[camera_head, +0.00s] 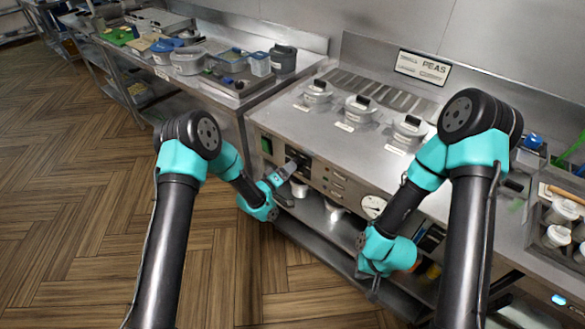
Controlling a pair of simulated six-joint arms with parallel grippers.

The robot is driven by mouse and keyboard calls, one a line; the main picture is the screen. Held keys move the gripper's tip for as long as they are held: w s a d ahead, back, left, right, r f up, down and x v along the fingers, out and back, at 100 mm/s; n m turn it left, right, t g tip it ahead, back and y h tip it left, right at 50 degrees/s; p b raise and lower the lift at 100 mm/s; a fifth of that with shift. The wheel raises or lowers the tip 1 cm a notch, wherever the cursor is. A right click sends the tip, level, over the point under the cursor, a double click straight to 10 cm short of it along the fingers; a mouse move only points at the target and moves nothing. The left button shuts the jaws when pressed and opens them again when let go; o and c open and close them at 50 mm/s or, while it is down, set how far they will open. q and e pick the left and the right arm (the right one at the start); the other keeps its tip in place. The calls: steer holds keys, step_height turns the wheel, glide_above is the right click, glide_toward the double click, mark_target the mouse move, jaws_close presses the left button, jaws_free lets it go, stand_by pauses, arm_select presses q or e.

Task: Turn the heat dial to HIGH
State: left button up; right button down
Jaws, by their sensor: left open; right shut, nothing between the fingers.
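The frying range (325,130) has a steel front panel with a black dial (303,158) near its left end. The setting of the dial is too small to read. My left gripper (286,172) is open, with its fingers right at the dial; I cannot tell whether they touch it. The fingers hide part of the dial. My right gripper (375,291) is shut and empty, pointing down in front of the range's lower shelf, away from the dial.
A green switch (266,145) sits left of the dial, and a round white gauge (373,206) lies to its right. Several lidded pots (359,108) stand on the range top. A counter with containers (188,59) adjoins on the left. The wooden floor (80,190) at left is clear.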

arm_select(q)
steer(key=shift+x, duration=1.5)
steer(key=c, duration=0.9)
